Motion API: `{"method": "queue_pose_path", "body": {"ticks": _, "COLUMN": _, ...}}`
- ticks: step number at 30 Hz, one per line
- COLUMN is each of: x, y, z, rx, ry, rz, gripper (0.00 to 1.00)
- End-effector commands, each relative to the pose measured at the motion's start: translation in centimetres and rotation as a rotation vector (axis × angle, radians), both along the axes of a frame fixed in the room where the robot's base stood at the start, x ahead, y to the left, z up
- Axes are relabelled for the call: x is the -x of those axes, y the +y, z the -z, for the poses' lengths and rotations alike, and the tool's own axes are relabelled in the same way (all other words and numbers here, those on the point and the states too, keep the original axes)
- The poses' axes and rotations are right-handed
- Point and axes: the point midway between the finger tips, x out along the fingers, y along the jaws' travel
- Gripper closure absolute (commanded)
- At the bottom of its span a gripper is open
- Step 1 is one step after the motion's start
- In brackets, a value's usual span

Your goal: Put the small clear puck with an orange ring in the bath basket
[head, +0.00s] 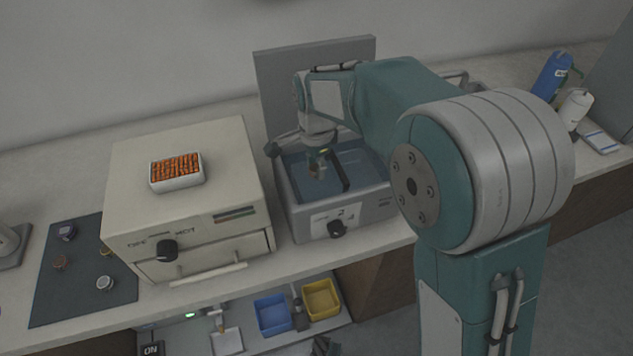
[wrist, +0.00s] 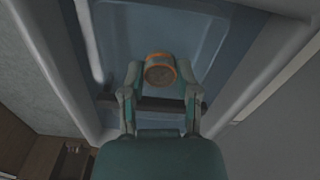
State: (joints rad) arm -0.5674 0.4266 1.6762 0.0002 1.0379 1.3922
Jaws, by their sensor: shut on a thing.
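The small clear puck with an orange ring (wrist: 160,71) is between the fingertips of my gripper (wrist: 155,85) in the wrist view. My gripper is shut on it and points down into the bath. In the head view my gripper (head: 318,165) is over the open grey bath (head: 350,222), with the puck small and mostly hidden at its tips. The bath has a blue-grey inside and a dark bar (head: 338,172) across it. I cannot make out the basket clearly, nor tell whether the puck touches anything below.
A cream oven (head: 125,140) with a tray of orange pieces (head: 178,184) on top stands left of the bath. A dark mat (head: 85,285) with several small pucks lies further left. Blue (head: 272,314) and yellow (head: 321,299) bins sit below.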

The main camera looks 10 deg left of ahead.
Motion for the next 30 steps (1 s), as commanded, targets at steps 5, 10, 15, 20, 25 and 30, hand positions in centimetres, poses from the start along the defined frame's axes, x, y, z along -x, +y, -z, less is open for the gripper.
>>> {"method": "queue_pose_path", "body": {"ticks": 5, "x": 0.0, "y": 0.0, "z": 2.0, "rx": 0.000, "ry": 0.000, "rz": 0.000, "gripper": 0.92}}
{"method": "queue_pose_path", "body": {"ticks": 10, "x": 0.1, "y": -0.1, "z": 4.0, "rx": 0.001, "ry": 0.003, "rz": 0.000, "gripper": 0.92}}
{"method": "queue_pose_path", "body": {"ticks": 15, "x": 0.0, "y": -0.1, "z": 5.8, "rx": -0.001, "ry": 0.000, "rz": 0.000, "gripper": 0.92}}
{"method": "queue_pose_path", "body": {"ticks": 20, "x": 0.0, "y": -0.1, "z": 5.7, "rx": -0.001, "ry": -0.001, "rz": 0.000, "gripper": 0.92}}
{"method": "queue_pose_path", "body": {"ticks": 25, "x": 0.0, "y": -0.1, "z": 5.9, "rx": -0.001, "ry": -0.001, "rz": 0.000, "gripper": 0.37}}
{"method": "queue_pose_path", "body": {"ticks": 30, "x": 0.0, "y": -0.1, "z": 5.9, "rx": -0.001, "ry": -0.001, "rz": 0.000, "gripper": 0.25}}
